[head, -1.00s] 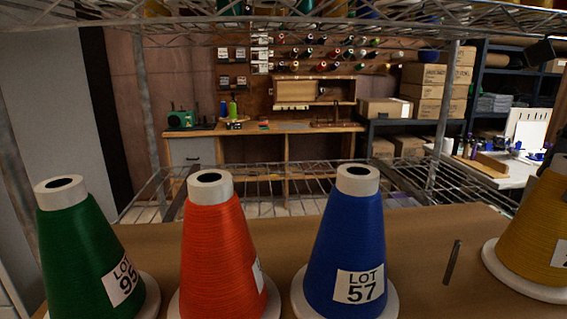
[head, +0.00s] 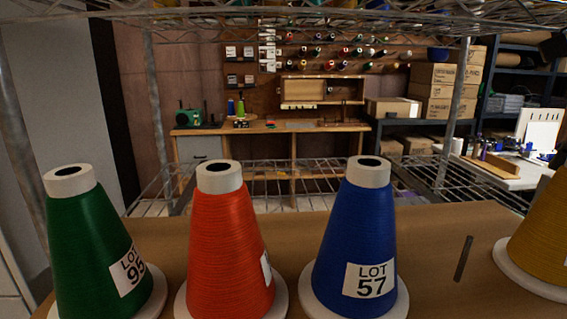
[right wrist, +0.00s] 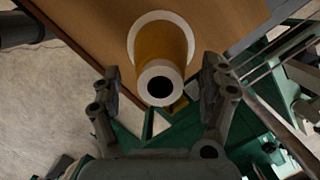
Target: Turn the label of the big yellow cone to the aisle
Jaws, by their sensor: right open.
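No label shows there either. My right gripper (right wrist: 161,72) is open, with one finger on each side of the cone's top end; I see no contact. My left gripper is not in view.
A blue cone (head: 352,230) labelled LOT 57, an orange cone (head: 228,245) and a green cone (head: 92,240) labelled LOT 95 stand left on the same brown board (head: 440,225). A thin dark strip (head: 464,259) lies between blue and yellow. Wire shelving (head: 300,25) hangs overhead.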

